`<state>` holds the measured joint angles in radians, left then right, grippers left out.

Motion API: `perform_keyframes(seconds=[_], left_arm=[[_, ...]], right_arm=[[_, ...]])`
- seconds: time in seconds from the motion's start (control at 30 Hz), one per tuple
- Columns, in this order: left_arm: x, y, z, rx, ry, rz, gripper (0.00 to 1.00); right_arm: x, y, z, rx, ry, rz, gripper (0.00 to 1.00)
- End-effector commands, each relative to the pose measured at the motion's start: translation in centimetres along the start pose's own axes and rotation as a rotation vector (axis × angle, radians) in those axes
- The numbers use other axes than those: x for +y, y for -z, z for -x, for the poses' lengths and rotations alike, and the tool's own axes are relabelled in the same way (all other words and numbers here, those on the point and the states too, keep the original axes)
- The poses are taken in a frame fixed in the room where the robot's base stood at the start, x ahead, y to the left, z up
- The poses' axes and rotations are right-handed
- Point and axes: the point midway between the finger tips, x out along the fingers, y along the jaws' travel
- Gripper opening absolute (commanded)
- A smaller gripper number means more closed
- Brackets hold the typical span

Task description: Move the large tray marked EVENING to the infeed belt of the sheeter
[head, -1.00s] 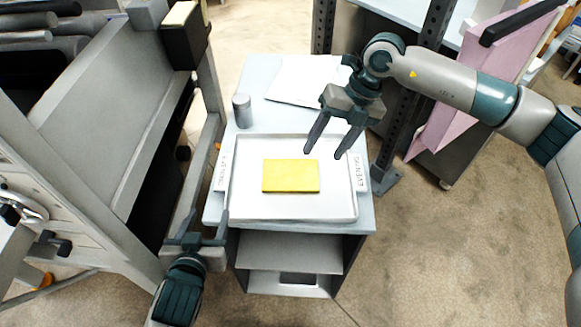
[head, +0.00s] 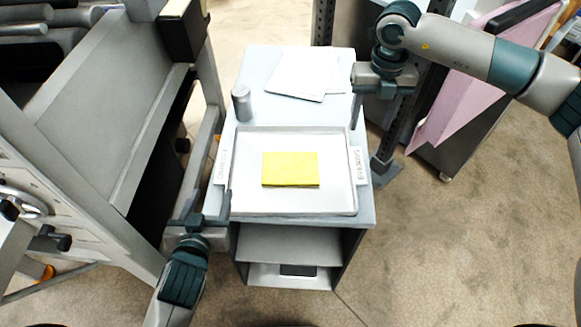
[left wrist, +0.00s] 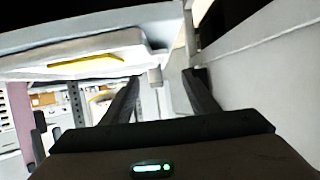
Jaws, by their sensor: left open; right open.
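The large white tray (head: 290,208) lies flat on a small light-topped cabinet, with a flat yellow slab (head: 291,169) on it. Its right end tab carries the EVENING label (head: 359,165); the writing on its left tab (head: 221,166) is too small to read. My left gripper (head: 207,198) is open and empty, low beside the tray's front left corner. In the left wrist view its two fingers (left wrist: 163,90) are apart, and the tray edge (left wrist: 130,62) shows beyond them. My right gripper (head: 372,100) is open, beyond and right of the tray, apart from it.
The cabinet top (head: 270,110) also bears a grey cylinder (head: 241,103) and white sheets (head: 305,78) behind the tray. A large grey machine with a sloping bed (head: 110,110) stands close on the left. A dark post (head: 385,150) and a pink panel (head: 470,85) stand right. The floor at front right is clear.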

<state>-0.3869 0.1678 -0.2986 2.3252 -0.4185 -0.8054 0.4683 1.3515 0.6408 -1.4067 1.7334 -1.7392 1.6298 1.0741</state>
Motion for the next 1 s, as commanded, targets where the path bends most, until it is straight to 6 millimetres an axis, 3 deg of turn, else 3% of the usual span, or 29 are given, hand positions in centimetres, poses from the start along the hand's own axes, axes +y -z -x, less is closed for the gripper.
perform_keyframes(seconds=[0.8, 1.0], left_arm=[[0.0, 0.1, -12.7, 0.001, 0.001, -0.001, 0.54], [-0.1, 0.0, -15.0, 0.000, 0.001, 0.000, 0.54]], right_arm=[[0.0, 0.1, -12.7, 0.003, 0.001, 0.001, 0.54], [0.0, 0.1, -15.0, 0.001, 0.001, 0.001, 0.54]])
